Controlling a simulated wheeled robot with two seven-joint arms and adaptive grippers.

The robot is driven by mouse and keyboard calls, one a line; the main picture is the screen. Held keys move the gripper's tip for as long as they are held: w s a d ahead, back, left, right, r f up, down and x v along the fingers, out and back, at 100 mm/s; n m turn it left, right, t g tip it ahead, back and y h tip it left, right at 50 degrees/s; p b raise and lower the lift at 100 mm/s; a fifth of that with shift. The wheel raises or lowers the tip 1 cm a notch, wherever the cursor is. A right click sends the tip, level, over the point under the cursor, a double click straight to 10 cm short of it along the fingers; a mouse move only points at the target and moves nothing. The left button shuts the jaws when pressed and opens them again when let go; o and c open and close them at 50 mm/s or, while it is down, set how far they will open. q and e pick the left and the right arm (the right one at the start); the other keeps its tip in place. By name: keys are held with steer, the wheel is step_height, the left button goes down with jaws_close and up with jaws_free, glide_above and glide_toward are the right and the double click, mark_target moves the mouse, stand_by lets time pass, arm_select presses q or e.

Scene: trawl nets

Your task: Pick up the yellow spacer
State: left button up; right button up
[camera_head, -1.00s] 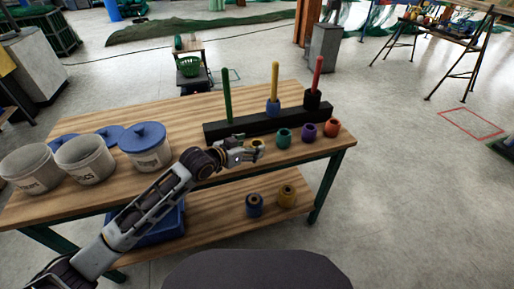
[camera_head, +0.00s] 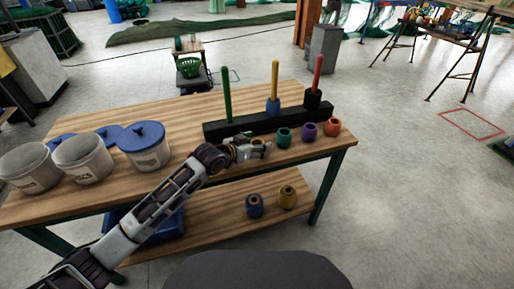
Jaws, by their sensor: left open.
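A yellow spacer (camera_head: 287,196) stands on the lower shelf, next to a blue spacer (camera_head: 254,206). Another yellowish spacer (camera_head: 257,141) is on the tabletop in front of the black peg base, mostly hidden by my left gripper. My left gripper (camera_head: 265,150) is open, low over the tabletop right at this spacer. I cannot tell whether its fingers are around the spacer or in front of it. My right gripper is not in view.
Teal (camera_head: 284,137), purple (camera_head: 309,131) and red (camera_head: 333,127) spacers stand in a row to the right. Behind is a black base (camera_head: 245,125) with green, yellow and red pegs. White buckets (camera_head: 84,158) stand at left.

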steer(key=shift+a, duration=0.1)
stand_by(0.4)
arm_select(q)
steer(key=c, duration=1.1)
steer(key=shift+r, duration=0.75)
steer(key=shift+r+p, duration=1)
steer(key=shift+r, duration=3.3)
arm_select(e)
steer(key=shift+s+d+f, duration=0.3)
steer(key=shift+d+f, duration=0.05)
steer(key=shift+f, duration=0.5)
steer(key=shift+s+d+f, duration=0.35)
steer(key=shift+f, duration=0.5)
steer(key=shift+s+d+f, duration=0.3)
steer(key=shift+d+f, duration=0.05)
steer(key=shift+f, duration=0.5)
